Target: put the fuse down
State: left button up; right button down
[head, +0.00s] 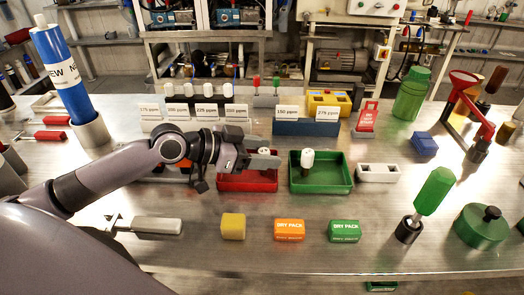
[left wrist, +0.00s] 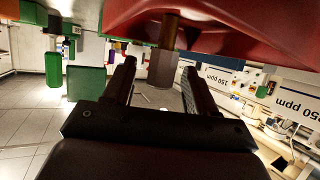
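My left gripper (head: 264,160) reaches in from the left over the red tray (head: 232,184) in the head view. In the left wrist view its two fingers (left wrist: 158,82) stand apart, with a gap on each side of a dark brown, stepped piece (left wrist: 163,68), which may be the fuse. That piece lies at or just beyond the fingertips, against the red tray (left wrist: 230,35) at the top of the picture. I see no finger touching it. In the head view the gripper hides most of this spot. My right gripper is not in view.
A green tray (head: 321,187) with a white-capped piece (head: 307,160) stands just right of the red tray. A white two-slot holder (head: 378,173) is further right. Labelled racks (head: 306,128) stand behind. Yellow, orange and green blocks (head: 289,230) lie in front.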

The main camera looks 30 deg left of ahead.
pick_arm(q)
jog(key=shift+a+r, duration=0.1)
jog(key=shift+r, duration=0.05)
jog(key=v, duration=0.7)
jog(key=shift+s+a+b, duration=0.15)
jog(key=shift+s+b, duration=0.05)
jog(key=shift+b, duration=0.15)
jog(key=shift+p+v, duration=0.5)
jog(key=shift+v, duration=1.7)
jog(key=shift+s, duration=0.1)
